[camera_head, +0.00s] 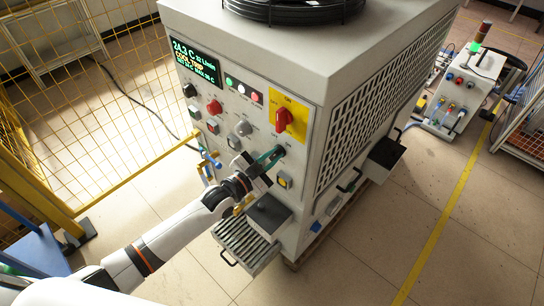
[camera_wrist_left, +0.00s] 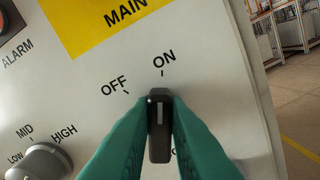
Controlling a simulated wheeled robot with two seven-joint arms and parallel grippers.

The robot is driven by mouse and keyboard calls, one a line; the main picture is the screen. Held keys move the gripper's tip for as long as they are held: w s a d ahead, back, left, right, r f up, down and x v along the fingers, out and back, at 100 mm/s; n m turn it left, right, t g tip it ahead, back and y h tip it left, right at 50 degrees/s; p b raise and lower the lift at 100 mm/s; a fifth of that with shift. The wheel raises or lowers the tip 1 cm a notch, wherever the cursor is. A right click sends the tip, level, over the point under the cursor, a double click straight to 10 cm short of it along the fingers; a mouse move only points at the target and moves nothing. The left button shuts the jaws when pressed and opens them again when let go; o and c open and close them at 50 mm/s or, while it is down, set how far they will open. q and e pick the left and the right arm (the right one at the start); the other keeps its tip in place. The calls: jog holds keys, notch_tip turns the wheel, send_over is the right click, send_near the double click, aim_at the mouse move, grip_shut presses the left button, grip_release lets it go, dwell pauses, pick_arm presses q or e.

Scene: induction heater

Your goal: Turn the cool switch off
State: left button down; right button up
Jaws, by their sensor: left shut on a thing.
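The cool switch is a black knob (camera_wrist_left: 159,135) with a white pointer line, below the printed words OFF and ON on the white panel. In the left wrist view its pointer stands nearly upright, toward ON. My left gripper (camera_wrist_left: 160,112) has its teal fingers on both sides of the knob, shut on it. In the head view my left gripper (camera_head: 270,159) reaches from the lower left to the lower right of the machine's front panel (camera_head: 222,112). The label below the knob is mostly hidden by the fingers. My right gripper is not in view.
A red rotary switch (camera_head: 284,119) on a yellow plate sits above the cool switch. A grey MID/HIGH knob (camera_wrist_left: 40,163) is at its lower left. Several buttons fill the panel. An open drawer (camera_head: 235,245) juts out below my arm. A yellow mesh fence (camera_head: 95,80) stands left.

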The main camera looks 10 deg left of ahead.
pick_arm(q)
jog(key=n, duration=0.5)
jog(key=shift+w+a+n, duration=0.1)
jog(key=shift+a+n, duration=0.1)
jog(key=shift+n, duration=0.1)
jog(key=n, duration=0.3)
jog(key=n+b, duration=0.1)
jog(key=n, duration=0.1)
jog(key=shift+w+a+n, duration=0.1)
jog(key=shift+a+n, duration=0.1)
jog(key=shift+n, duration=0.2)
jog(key=c, duration=1.4)
grip_release()
jog(key=v, duration=1.2)
jog(key=shift+b, duration=0.45)
